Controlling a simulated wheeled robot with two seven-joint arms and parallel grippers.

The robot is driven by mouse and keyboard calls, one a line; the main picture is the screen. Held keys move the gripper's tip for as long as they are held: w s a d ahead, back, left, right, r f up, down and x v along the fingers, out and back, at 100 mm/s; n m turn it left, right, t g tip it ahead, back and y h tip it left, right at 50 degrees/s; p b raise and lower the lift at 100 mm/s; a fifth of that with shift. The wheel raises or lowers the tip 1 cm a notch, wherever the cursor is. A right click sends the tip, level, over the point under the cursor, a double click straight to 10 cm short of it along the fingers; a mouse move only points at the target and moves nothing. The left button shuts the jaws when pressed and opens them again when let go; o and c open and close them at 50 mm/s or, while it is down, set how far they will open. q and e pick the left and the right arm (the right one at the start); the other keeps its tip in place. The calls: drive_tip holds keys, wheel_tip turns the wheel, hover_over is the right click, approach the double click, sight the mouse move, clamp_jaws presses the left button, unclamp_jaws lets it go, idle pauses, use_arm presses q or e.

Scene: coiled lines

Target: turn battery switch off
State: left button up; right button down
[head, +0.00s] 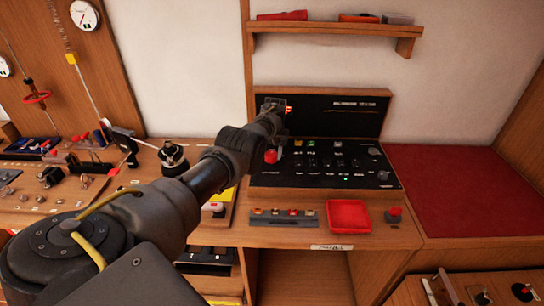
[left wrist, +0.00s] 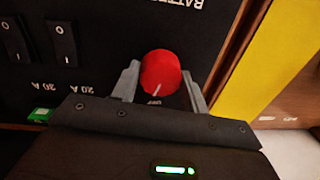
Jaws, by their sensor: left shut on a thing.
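The battery switch (left wrist: 161,72) is a round red knob on a black panel. It shows in the left wrist view between the two grey fingers of my left gripper (left wrist: 163,82), one on each side, shut on it. The knob's white mark points toward the small OFF lettering beside it. Part of a BATTERY label shows upside down at the top. In the head view my left gripper (head: 272,107) reaches to the left side of the black console, and the arm hides part of it. A red knob-like piece shows below it; I cannot tell there if the fingers touch it. My right gripper is not in view.
Black rocker switches (left wrist: 61,44) sit beside the knob, and a yellow board (left wrist: 248,60) lies past the panel edge. In the head view a red tray (head: 348,216) and a red button (head: 394,214) are in front of the console. A shelf (head: 340,29) hangs above.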

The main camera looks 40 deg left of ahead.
sight(273, 154)
use_arm(q)
drive_tip(key=shift+n+b, duration=0.65)
drive_tip(key=shift+n, duration=0.95)
drive_tip(key=o, duration=1)
drive_tip(key=shift+r, duration=0.1)
drive_tip(key=shift+r, duration=0.25)
drive_tip(key=r, duration=0.8)
drive_tip(key=shift+w+d+r, duration=0.2)
drive_tip(key=shift+r, duration=0.95)
